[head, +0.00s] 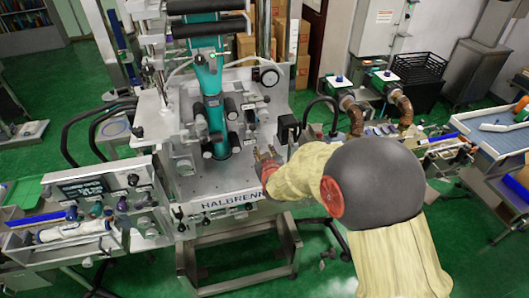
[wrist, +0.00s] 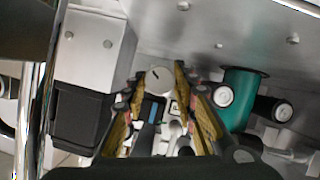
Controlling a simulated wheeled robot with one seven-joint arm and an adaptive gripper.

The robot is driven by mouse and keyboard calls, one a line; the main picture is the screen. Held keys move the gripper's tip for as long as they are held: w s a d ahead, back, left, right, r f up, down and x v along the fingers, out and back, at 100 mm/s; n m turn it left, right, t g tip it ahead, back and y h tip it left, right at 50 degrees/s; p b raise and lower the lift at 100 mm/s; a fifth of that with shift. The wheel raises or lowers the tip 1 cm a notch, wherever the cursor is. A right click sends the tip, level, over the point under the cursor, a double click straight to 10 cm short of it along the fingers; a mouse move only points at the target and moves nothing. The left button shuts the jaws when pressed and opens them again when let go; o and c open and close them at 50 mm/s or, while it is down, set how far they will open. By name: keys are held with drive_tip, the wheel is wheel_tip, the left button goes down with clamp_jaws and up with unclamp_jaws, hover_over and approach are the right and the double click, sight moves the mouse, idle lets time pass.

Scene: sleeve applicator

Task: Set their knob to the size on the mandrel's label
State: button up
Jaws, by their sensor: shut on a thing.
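My gripper (wrist: 158,88) is in the wrist view with its two padded fingers on either side of a round pale knob (wrist: 158,80) that has a short dark mark on its face. The fingers are shut on this knob. In the head view my gripper (head: 268,163) is at the right front of the machine marked HALBRENN (head: 225,204), and the knob is hidden there. A teal upright column (head: 213,95) stands in the machine's middle; its lower end seems to show in the wrist view (wrist: 240,98). I cannot make out the mandrel's label or a size scale.
A grey block with a black lower part (wrist: 90,85) is close left of my fingers in the wrist view. A control panel (head: 90,187) with several small knobs stands left of the machine. Brown-hosed fittings (head: 404,108) stand behind my arm at right.

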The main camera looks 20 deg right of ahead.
drive_tip(key=shift+c, duration=0.7)
drive_tip(key=shift+a+n+h, duration=0.1)
drive_tip(key=shift+n+h, duration=0.7)
drive_tip(key=shift+n, duration=0.3)
drive_tip(key=o, duration=1.1)
drive_tip(key=shift+o, duration=0.2)
